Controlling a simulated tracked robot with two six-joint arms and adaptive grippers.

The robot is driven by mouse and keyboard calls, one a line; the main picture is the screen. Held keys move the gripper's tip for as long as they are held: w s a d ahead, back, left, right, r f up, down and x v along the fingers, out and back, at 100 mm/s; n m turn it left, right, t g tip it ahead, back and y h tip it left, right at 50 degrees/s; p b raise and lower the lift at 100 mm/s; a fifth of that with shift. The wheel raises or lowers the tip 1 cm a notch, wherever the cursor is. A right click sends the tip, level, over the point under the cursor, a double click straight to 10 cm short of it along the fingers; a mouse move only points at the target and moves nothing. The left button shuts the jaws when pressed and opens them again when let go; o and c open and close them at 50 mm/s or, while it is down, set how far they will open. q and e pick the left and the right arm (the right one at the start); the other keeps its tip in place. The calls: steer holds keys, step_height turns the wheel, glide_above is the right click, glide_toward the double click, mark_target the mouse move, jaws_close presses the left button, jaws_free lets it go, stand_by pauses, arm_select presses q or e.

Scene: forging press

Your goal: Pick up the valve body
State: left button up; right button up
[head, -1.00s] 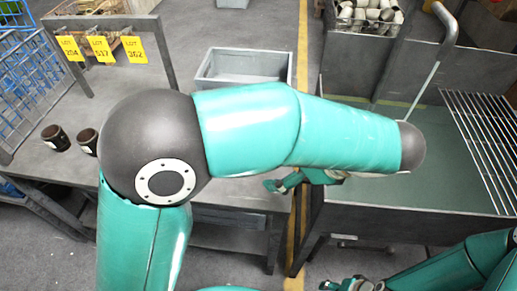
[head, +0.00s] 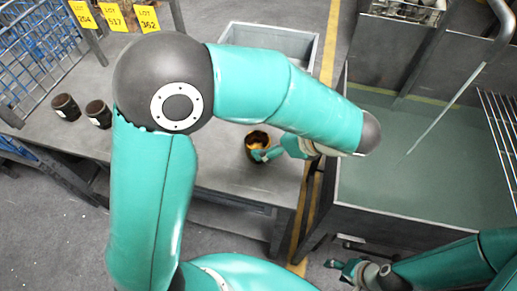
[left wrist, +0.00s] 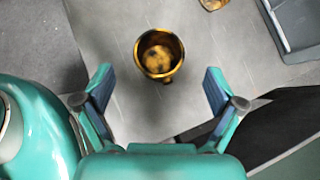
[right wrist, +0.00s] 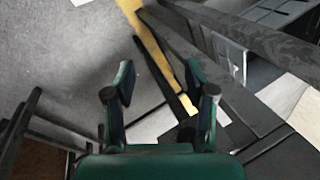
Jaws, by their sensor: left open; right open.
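The likely valve body (head: 258,138), a brass-coloured hollow round part with a dark outside, stands on the grey table. It is partly hidden by my left gripper (head: 266,155). In the left wrist view the valve body (left wrist: 160,54) stands open end up, beyond and between the spread fingers of my left gripper (left wrist: 158,92). That gripper is open and empty; no contact shows. My right gripper (head: 342,266) is low at the front right of the head view. In the right wrist view it (right wrist: 162,88) is open and empty, away from the valve body.
Two dark, labelled cylindrical parts (head: 66,107) (head: 98,113) stand on the table's left. A grey bin (head: 300,42) sits at the table's back. A blue wire basket (head: 35,55) and yellow lot tags (head: 113,17) are at left. A green-floored basin (head: 420,165) is at right.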

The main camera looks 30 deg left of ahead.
mark_target(250, 141)
arm_select(q)
steer(key=shift+x, duration=2.95)
steer(key=shift+c, duration=0.2)
steer(key=c, duration=1.6)
